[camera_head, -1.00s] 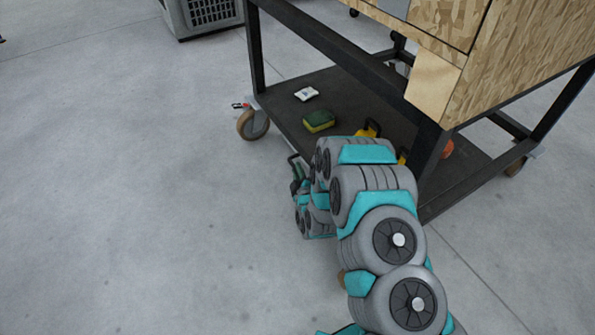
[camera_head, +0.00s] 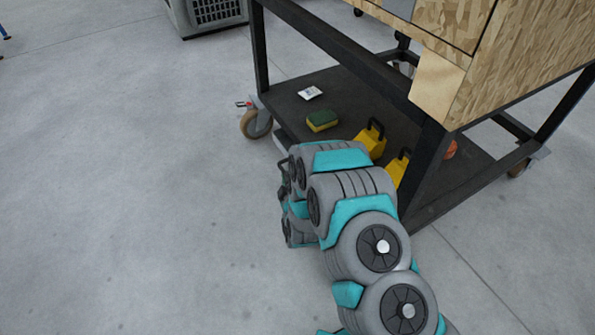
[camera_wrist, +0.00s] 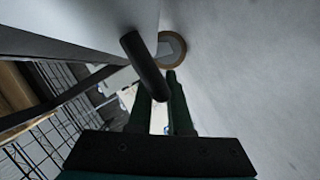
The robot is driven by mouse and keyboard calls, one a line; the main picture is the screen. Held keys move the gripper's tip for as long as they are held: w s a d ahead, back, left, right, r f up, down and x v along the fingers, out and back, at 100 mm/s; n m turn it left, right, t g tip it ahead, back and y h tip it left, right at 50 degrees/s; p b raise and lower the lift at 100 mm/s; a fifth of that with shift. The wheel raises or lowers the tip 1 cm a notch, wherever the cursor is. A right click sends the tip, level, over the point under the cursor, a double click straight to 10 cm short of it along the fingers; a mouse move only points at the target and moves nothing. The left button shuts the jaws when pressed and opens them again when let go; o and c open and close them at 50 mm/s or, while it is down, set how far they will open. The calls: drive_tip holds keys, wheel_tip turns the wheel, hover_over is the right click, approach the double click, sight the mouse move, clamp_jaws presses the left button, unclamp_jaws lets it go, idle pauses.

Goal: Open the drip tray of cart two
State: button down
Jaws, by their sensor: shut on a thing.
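The cart (camera_head: 330,42) stands at the upper right with a dark lower shelf. A pale edge that looks like the drip tray (camera_head: 280,143) shows just below the shelf's near left edge, mostly hidden by my arm. In the wrist view the tray (camera_wrist: 75,22) is a large pale surface at upper left, with a dark round handle bar (camera_wrist: 144,66) in front of it. My gripper (camera_wrist: 158,92) is shut on this bar, with a dark green finger on either side. In the head view my gripper (camera_head: 285,172) is small and partly hidden beside the cart.
The shelf bears a white packet (camera_head: 310,92), a green and yellow sponge (camera_head: 322,121) and yellow weight-like things (camera_head: 371,141). A caster (camera_head: 256,124) stands at the cart's left corner. A grey crate (camera_head: 208,14) is behind. The floor at left is clear.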

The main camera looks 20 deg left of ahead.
drive_tip(key=s+a+p, duration=0.1)
drive_tip(key=s+a, duration=1.5)
drive_tip(key=s, duration=0.3)
drive_tip(key=shift+s+a, duration=0.2)
drive_tip(key=shift+a, duration=0.05)
drive_tip(key=c, duration=0.8)
unclamp_jaws()
drive_tip(key=shift+c, duration=0.2)
drive_tip(key=v, duration=0.7)
drive_tip(key=shift+s+d+p, duration=0.25)
drive_tip(key=shift+s+p, duration=0.05)
drive_tip(key=shift+p, duration=0.15)
drive_tip(key=shift+r, duration=0.1)
